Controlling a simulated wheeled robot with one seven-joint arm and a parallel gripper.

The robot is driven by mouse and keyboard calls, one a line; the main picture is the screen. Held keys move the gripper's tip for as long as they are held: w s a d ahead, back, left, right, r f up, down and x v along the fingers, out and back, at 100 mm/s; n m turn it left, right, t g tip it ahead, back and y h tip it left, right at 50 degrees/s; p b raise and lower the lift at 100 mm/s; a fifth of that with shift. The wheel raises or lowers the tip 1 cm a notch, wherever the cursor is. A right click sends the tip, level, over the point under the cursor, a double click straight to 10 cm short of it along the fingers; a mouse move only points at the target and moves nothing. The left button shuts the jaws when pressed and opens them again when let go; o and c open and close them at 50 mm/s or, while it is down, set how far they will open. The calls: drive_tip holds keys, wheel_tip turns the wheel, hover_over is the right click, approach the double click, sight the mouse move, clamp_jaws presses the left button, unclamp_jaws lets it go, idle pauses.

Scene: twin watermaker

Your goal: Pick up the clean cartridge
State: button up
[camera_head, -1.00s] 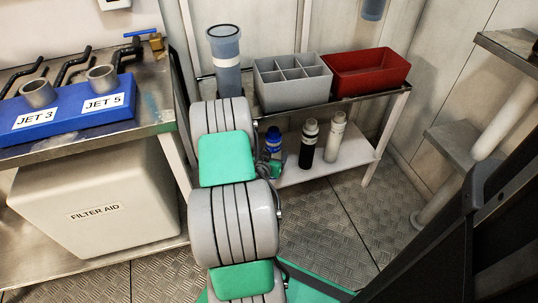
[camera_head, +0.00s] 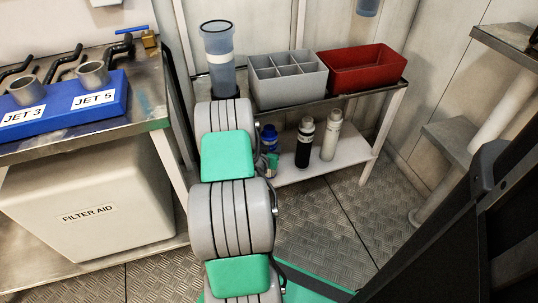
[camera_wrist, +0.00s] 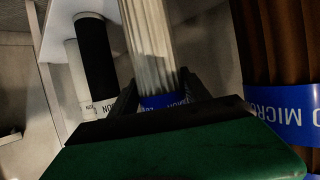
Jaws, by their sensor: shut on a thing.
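A white pleated cartridge with a blue band, the clean one by its look (camera_wrist: 148,40), stands out between the dark fingers in the wrist view. My gripper (camera_wrist: 158,92) is shut on it at the blue band. A brown pleated cartridge (camera_wrist: 278,45) with a blue "MICRON" band is close on the right in the wrist view. In the head view my arm hides most of the gripper and the held cartridge. A small blue-topped item (camera_head: 269,137) shows beside my arm at the lower shelf; I cannot tell which cartridge it is.
A black cartridge (camera_head: 304,142) and a white one (camera_head: 331,135) stand on the lower shelf (camera_head: 350,160). Above are a grey divided box (camera_head: 289,92), a red bin (camera_head: 362,80) and a clear blue housing (camera_head: 219,65). The blue jet rack (camera_head: 62,108) is left.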

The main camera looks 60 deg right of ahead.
drive_tip(key=c, duration=0.7)
drive_tip(key=shift+c, duration=0.2)
